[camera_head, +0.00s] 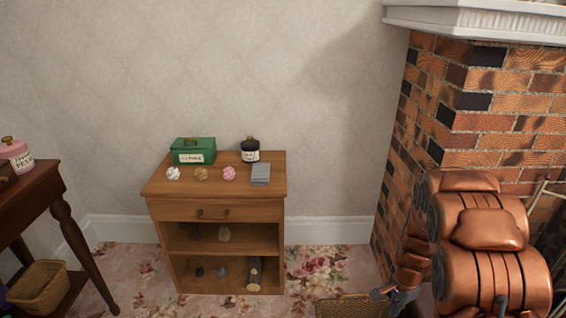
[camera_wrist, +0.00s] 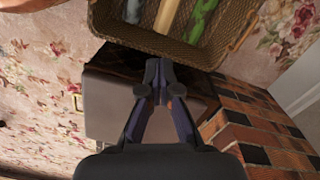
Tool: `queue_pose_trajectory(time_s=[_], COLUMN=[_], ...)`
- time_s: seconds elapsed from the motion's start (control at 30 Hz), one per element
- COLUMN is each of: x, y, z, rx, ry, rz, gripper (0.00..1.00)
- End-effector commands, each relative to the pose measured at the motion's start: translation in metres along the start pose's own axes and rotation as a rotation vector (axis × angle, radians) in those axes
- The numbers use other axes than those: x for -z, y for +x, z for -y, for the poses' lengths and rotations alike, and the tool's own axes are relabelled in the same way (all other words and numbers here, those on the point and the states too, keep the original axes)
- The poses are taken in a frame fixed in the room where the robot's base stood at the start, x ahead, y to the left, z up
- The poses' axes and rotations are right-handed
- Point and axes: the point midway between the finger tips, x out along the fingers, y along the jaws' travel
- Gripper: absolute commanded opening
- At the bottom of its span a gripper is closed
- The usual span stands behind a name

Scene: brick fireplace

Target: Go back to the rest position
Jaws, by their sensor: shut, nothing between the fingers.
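My gripper shows in the wrist view (camera_wrist: 159,68), its two dark fingers together at the tips with nothing between them. Beyond the tips is a wicker basket (camera_wrist: 150,40) holding a grey, a cream and a green long item. In the head view my copper arm fills the lower right, in front of the brick fireplace (camera_head: 480,120). The dark end of my gripper (camera_head: 388,294) shows low in that view, beside the basket (camera_head: 350,307), which is cut off by the bottom edge. I cannot tell whether they touch.
A wooden cabinet (camera_head: 215,211) stands against the wall, with a green box (camera_head: 193,156), black jar (camera_head: 250,154), grey block (camera_head: 260,180) and crumpled balls on top. A dark side table (camera_head: 40,180) is at left, with another basket (camera_head: 38,290) on its lower shelf. Floral carpet shows between.

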Motion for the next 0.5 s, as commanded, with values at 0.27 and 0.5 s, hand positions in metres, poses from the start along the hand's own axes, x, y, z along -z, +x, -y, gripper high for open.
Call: queue_pose_trajectory(time_s=[0.27,0.5], x=[-0.042,-0.082], y=[-0.121,-0.208], z=[-0.014,-0.037], rx=[-0.004,-0.017], ry=[-0.186,-0.35], rz=[0.013,0.03], gripper=[0.0,0.0])
